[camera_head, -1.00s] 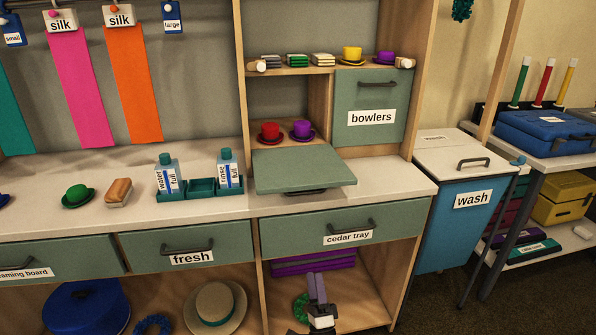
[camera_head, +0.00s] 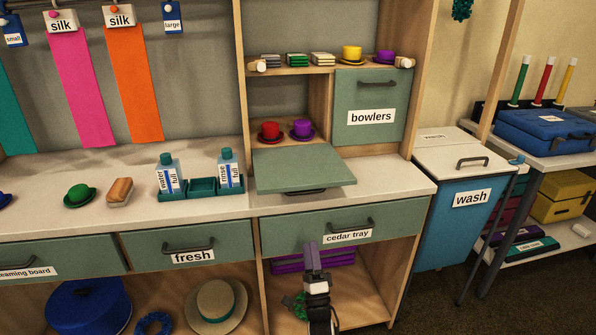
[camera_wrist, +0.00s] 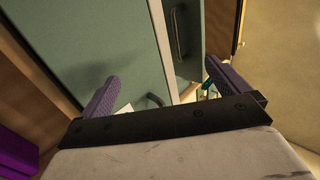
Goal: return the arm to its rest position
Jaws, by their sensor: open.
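My gripper (camera_head: 313,262) shows at the bottom middle of the head view, in front of the open shelf space below the cedar tray drawer (camera_head: 325,231). In the wrist view my gripper (camera_wrist: 158,85) has its two purple fingers wide apart, with nothing between them. It is open and empty. Green fronts with dark handles show beyond the fingers in the wrist view. Part of my arm is cut off by the bottom edge of the head view.
The counter (camera_head: 385,180) is above and behind my gripper. Purple folded items (camera_head: 285,263) and a green wreath (camera_head: 297,304) lie in the shelf space. The wash bin (camera_head: 462,205) stands to the right. Open floor (camera_head: 500,305) lies at the lower right.

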